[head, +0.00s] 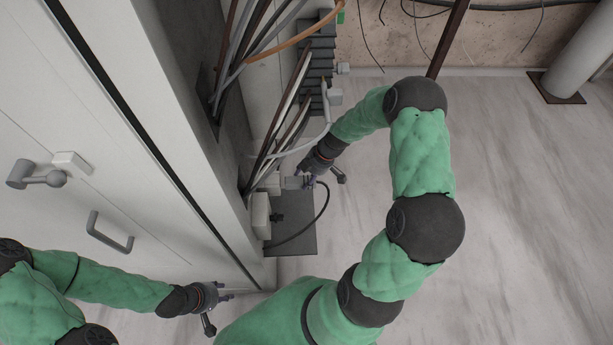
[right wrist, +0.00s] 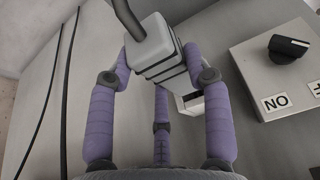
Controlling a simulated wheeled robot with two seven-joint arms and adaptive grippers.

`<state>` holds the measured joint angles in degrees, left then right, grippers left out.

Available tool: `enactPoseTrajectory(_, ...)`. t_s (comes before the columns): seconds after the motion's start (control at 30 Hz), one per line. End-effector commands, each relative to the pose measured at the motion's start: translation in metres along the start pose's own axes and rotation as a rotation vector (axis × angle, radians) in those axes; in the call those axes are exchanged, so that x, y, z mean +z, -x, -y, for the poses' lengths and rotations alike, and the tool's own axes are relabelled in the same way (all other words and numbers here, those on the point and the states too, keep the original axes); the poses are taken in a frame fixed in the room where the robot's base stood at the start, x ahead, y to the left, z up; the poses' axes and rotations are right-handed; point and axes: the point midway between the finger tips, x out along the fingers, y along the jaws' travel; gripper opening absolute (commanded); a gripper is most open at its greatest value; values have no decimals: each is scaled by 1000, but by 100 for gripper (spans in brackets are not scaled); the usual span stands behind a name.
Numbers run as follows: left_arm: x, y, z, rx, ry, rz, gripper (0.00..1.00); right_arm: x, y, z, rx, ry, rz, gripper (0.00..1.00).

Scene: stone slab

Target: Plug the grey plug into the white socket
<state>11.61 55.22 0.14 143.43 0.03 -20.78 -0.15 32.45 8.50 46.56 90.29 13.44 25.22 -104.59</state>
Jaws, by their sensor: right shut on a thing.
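The grey plug (right wrist: 150,45) is boxy, with a dark cable from its back, and is tilted in the right wrist view. My right gripper (right wrist: 162,70) is shut on it with its purple fingers around it. The white socket (right wrist: 188,103) shows as a pale frame with a dark opening just behind the plug, partly hidden. The plug's front end is hidden, so I cannot tell whether it touches the socket. In the head view the right gripper (head: 306,179) is small beside the cabinet's opening. My left gripper (head: 221,297) is low beside the cabinet door, its fingers too small to read.
A pale box (right wrist: 280,80) with a black knob and "NO" label stands right of the socket. The black cable (head: 325,205) loops over a dark grey plate (head: 300,232). Wire bundles (head: 285,130) hang in the cabinet above. The floor (head: 530,200) to the right is clear.

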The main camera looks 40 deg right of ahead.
Motion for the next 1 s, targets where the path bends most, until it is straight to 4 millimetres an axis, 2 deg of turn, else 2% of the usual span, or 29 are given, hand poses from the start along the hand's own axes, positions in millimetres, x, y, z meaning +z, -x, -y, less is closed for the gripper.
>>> enactPoseTrajectory(1.0, 0, -5, 2, 0, 0, 0, 40, -8, -2, 0, 1, 0, 0, 4)
